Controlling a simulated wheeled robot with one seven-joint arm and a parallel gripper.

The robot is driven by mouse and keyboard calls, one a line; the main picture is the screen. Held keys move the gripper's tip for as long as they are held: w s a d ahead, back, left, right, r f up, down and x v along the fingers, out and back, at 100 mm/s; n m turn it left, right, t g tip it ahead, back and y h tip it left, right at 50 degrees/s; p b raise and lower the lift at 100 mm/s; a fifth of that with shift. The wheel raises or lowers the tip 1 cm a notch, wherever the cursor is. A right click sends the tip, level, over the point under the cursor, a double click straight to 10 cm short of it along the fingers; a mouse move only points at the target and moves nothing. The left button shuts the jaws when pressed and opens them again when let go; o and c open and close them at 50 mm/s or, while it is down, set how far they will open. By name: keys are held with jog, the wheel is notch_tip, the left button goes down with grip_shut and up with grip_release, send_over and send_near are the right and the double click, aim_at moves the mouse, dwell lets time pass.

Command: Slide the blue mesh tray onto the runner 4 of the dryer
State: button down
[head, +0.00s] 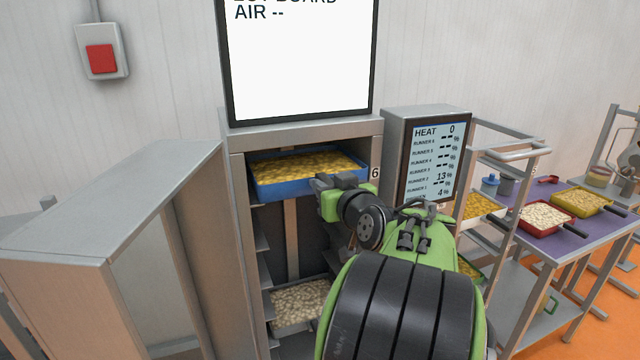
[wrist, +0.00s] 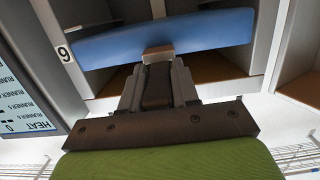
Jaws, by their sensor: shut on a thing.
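The blue mesh tray (head: 265,189), filled with yellow pieces, is inside the upper opening of the dryer (head: 235,160), level with the label 6 (head: 375,172). My gripper (head: 324,188) is at its front edge, right of the middle. In the wrist view, which is upside down, my gripper (wrist: 158,78) is shut on a small tab at the front of the blue tray (wrist: 205,36). I cannot tell whether the tray rests on a runner. Bare runners (head: 262,243) show below on the left; my arm hides the right-side ones.
A tray of pale pieces (head: 298,305) sits low in the dryer. The open dryer door (head: 110,210) stands left. The heat panel (head: 436,160) is close on the right, with a cart (head: 500,150) and a purple-topped table (head: 570,238) beyond.

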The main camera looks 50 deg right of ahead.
jog(key=shift+r, duration=0.1)
jog(key=f+b+v, duration=0.2)
jog(key=b+v, duration=0.5)
jog(key=v, duration=0.9)
jog(key=shift+s+a+f, duration=0.25)
jog(key=shift+s+f, duration=0.1)
jog(key=shift+s, duration=0.2)
